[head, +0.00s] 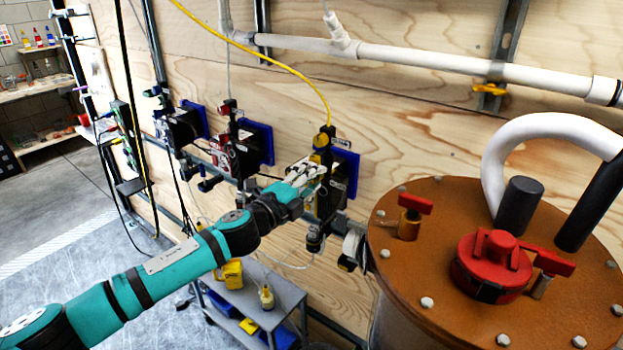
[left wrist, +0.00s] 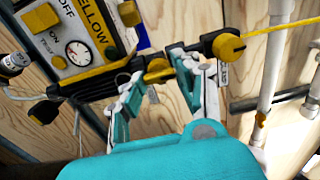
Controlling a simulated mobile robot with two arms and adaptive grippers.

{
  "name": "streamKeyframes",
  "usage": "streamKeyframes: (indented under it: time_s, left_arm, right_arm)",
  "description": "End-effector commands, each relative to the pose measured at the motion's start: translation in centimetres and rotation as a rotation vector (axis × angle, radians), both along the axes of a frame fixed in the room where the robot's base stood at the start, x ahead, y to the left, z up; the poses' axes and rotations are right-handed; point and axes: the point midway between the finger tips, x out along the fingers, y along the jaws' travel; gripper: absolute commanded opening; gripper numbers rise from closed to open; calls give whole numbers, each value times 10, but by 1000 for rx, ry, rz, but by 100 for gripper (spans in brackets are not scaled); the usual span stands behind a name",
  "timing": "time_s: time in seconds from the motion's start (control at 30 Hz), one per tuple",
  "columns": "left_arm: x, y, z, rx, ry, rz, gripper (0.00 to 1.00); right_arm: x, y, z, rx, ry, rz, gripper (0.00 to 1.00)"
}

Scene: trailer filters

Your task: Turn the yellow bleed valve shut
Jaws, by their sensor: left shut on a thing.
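The yellow-marked filter unit (head: 338,182) hangs on the plywood wall left of the brown tank. In the left wrist view its face (left wrist: 72,38) carries "YELLOW" lettering and a gauge (left wrist: 78,53). My left gripper (head: 312,170) reaches the unit from the left. In the left wrist view, its teal fingers (left wrist: 158,84) stand on either side of a yellow knob (left wrist: 158,70), which I take to be the bleed valve. They are shut on it, though the contact is partly hidden. A second, round yellow knob (left wrist: 228,46) sits to the right. My right gripper is not in view.
The brown tank (head: 400,276) with red fittings stands close on the right. A white pipe (head: 420,60) runs along the wall above. A red-marked unit (head: 240,150) hangs to the left. A grey cart (head: 285,290) stands below my left arm.

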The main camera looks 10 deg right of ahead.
Motion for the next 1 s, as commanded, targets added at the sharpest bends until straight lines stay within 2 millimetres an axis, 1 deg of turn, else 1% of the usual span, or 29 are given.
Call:
streamKeyframes:
  time_s: [0.37,0.4,0.53,0.57,0.87,1.0]
  left_arm:
    - [-1,0,-3,6,-1,-1,0]
    - [-1,0,-3,6,-1,-1,37]
    - [0,0,-2,5,-2,-1,54]
    - [0,0,-2,5,-2,-1,56]
    - [-2,2,-1,4,-2,0,56]
    - [-11,13,-1,4,-3,1,56]
  right_arm:
    - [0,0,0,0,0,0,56]
    - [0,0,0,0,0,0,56]
    - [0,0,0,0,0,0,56]
    - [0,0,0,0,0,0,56]
    - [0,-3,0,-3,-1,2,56]
    - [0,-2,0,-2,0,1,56]
